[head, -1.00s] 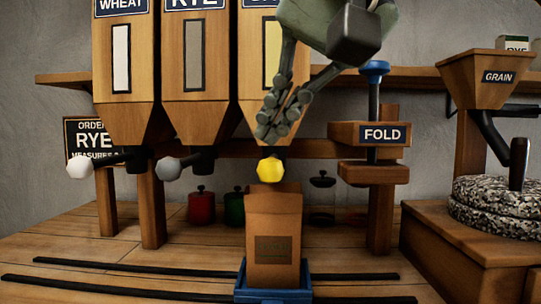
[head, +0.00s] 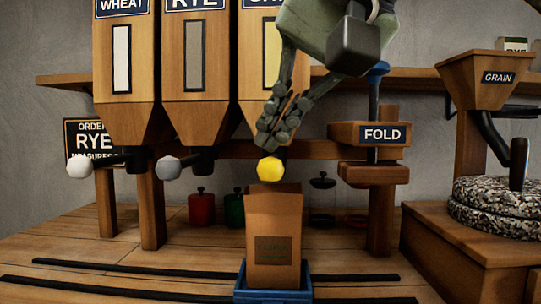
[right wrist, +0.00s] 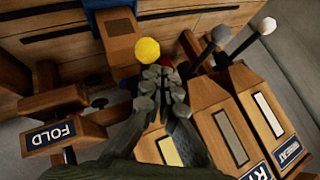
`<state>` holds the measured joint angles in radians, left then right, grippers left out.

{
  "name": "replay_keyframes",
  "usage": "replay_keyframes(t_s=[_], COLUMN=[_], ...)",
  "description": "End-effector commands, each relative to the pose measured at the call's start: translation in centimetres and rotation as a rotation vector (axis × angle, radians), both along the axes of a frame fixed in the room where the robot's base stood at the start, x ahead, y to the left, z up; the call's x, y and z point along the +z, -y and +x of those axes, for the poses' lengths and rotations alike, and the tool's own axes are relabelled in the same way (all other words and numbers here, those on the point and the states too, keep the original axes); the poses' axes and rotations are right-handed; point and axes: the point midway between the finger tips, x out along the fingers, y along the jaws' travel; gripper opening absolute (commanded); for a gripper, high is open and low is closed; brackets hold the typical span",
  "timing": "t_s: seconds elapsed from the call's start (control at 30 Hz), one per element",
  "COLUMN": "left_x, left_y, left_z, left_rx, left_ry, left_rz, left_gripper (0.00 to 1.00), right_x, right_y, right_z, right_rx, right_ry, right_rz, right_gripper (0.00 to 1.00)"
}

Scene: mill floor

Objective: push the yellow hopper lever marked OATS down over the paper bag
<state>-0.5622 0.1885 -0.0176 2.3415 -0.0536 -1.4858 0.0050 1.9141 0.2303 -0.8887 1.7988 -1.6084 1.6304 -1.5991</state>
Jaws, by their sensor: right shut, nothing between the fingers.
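The yellow lever knob (head: 270,170) sits under the third hopper (head: 252,100), whose label is partly hidden by my arm. The brown paper bag (head: 274,222) stands upright below the knob in a blue cradle (head: 273,296). My right gripper (head: 273,143) is shut and empty, its fingertips pointing down just above the knob; I cannot tell if they touch it. In the right wrist view the yellow knob (right wrist: 147,50) is just beyond the fingertips (right wrist: 160,74), with the bag (right wrist: 119,38) past it. My left gripper is not in view.
The WHEAT hopper's white knob (head: 79,165) and the RYE hopper's grey knob (head: 168,168) are to the left. A FOLD press (head: 370,134) stands close on the right, with a grain mill (head: 490,205) beyond. Dark rails (head: 130,270) run along the bench.

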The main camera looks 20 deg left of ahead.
Motion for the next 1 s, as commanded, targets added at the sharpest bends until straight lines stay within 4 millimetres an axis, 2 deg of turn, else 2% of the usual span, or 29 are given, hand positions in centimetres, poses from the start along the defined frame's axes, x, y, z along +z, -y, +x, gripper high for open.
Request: replay_keyframes(t_s=[1.0], left_x=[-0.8], left_y=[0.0], left_z=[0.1], left_rx=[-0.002], left_ry=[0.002], left_rz=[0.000], left_gripper=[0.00], right_x=[-1.3], right_y=[0.0], right_z=[0.0], right_rx=[-0.001], right_ry=[0.000], right_rz=[-0.001], right_gripper=[0.00])
